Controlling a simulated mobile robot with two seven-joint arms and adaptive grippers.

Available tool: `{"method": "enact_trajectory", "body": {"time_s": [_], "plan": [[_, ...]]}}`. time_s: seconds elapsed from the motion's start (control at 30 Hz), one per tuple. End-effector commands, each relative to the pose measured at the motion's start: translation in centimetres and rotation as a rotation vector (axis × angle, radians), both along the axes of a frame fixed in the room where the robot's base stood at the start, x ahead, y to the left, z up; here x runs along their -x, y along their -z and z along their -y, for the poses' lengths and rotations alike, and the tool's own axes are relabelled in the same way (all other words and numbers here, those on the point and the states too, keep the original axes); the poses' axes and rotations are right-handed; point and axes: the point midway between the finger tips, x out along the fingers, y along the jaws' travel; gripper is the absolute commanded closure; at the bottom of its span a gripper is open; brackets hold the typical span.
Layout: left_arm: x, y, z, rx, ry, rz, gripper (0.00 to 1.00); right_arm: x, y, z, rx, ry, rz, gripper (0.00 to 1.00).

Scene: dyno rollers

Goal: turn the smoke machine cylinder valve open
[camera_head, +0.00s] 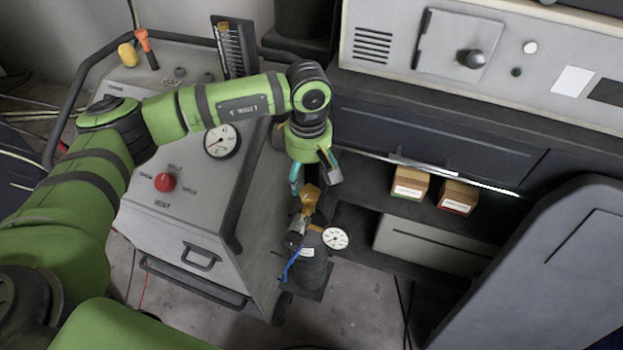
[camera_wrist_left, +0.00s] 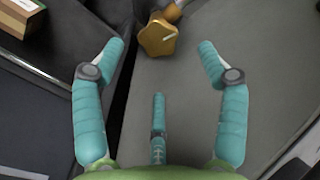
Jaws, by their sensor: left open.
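The cylinder valve is a yellow-orange, star-shaped knob (camera_head: 310,195) on top of a dark cylinder (camera_head: 312,270) with a round white gauge (camera_head: 335,238) at its side. My left gripper (camera_head: 315,181) points down just above the knob. In the left wrist view the knob (camera_wrist_left: 157,38) shows ahead of the spread teal fingers (camera_wrist_left: 162,55), roughly midway between the two outer ones, with a pale line on its face. The gripper is open and empty; I see no contact with the knob. My right gripper is not in view.
A grey machine cart (camera_head: 190,245) with a red knob (camera_head: 165,182) stands left of the cylinder. A dark shelf with two small boxes (camera_head: 410,184) (camera_head: 457,197) is at the right. A blue strap (camera_head: 291,264) hangs on the cylinder. A dark panel (camera_head: 540,270) fills the lower right.

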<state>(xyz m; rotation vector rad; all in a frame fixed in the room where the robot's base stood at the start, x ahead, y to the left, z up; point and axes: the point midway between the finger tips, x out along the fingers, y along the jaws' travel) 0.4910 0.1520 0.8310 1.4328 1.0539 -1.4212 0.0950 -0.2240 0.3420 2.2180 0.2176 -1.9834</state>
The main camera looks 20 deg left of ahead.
Motion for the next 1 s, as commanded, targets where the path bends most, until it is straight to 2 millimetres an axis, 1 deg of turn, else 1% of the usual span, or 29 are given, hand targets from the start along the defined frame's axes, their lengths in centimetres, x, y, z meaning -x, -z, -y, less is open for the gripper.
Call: {"method": "enact_trajectory", "body": {"time_s": [0.03, 0.1, 0.2, 0.27, 0.33, 0.5, 0.57, 0.67, 0.7, 0.77, 0.8, 0.83, 1.0], "plan": [[0.1, 0.8, 0.0, -0.001, 0.000, -0.005, 0.26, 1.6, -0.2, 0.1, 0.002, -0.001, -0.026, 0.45], [0.1, 1.9, 0.1, 0.001, -0.001, -0.004, 0.26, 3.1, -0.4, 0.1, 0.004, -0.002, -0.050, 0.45], [0.1, 3.4, 0.1, 0.003, -0.001, -0.004, 0.26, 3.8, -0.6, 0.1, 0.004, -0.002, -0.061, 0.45], [0.1, 4.1, 0.1, 0.002, -0.001, -0.003, 0.26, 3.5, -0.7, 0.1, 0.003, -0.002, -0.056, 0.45], [0.0, 4.7, 0.1, 0.004, -0.001, -0.002, 0.26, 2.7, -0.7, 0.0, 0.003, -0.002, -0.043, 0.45], [0.0, 5.3, 0.1, 0.004, 0.000, -0.001, 0.26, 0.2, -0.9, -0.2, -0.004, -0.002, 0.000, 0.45], [0.0, 5.3, 0.1, 0.004, 0.000, 0.000, 0.26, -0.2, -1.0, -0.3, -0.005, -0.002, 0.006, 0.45], [0.0, 5.3, 0.1, 0.005, 0.000, -0.001, 0.26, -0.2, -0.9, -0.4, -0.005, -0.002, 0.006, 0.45], [0.0, 5.3, 0.1, 0.005, 0.000, -0.001, 0.34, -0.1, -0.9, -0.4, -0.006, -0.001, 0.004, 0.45], [0.0, 5.3, 0.1, 0.005, 0.000, -0.001, 0.58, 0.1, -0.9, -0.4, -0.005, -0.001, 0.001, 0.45], [0.0, 5.3, 0.1, 0.005, 0.000, -0.001, 0.74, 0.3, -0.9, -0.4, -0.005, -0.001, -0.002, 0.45], [0.0, 5.3, 0.1, 0.005, 0.000, -0.001, 0.83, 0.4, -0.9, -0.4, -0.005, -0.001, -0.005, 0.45], [0.0, 5.3, 0.1, 0.005, -0.004, -0.001, 0.83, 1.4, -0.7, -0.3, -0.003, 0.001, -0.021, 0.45]]}}
